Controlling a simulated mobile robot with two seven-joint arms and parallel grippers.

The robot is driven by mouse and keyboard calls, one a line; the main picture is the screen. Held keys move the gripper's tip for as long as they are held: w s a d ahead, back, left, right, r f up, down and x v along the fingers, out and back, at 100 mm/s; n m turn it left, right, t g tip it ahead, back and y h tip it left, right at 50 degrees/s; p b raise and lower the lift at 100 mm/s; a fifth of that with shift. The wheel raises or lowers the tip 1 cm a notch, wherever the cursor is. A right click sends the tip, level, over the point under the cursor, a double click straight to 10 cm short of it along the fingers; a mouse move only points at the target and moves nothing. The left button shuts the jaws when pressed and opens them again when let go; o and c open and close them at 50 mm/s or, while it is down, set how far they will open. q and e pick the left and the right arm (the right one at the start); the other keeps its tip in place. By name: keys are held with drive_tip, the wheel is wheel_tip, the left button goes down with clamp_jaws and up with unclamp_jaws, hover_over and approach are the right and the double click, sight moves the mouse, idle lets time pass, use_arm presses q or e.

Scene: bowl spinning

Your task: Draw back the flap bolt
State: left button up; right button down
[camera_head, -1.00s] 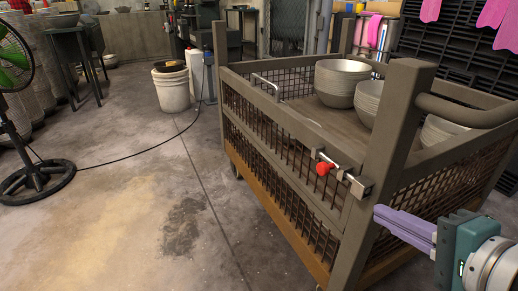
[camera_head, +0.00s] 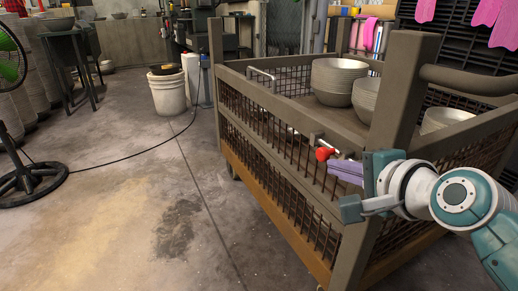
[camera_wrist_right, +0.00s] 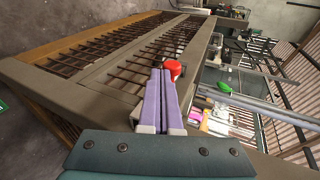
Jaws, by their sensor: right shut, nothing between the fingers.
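The flap bolt's red knob (camera_head: 324,154) sits on the top rail of the mesh cart's side flap (camera_head: 270,125), near the corner post. A short piece of the metal bolt (camera_head: 331,147) shows beside it; the rest is hidden behind my right gripper and arm. My right gripper (camera_head: 331,168) is shut and empty, its lilac fingertips just right of and slightly below the knob. In the right wrist view the red knob (camera_wrist_right: 173,68) is just beyond and right of the fingertips (camera_wrist_right: 160,72). I cannot tell whether they touch. My left gripper is not in view.
Stacks of metal bowls (camera_head: 338,80) stand inside the cart. The thick corner post (camera_head: 402,95) rises close behind my right gripper. A white bucket (camera_head: 170,95) and a green fan (camera_head: 10,65) stand to the left; the floor between is open.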

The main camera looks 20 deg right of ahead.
sight(320, 155)
drive_tip(key=shift+w+r, duration=0.1)
drive_tip(key=shift+w, duration=0.4)
drive_tip(key=w, duration=0.4)
drive_tip(key=shift+a, duration=0.15)
drive_tip(key=shift+s, duration=0.1)
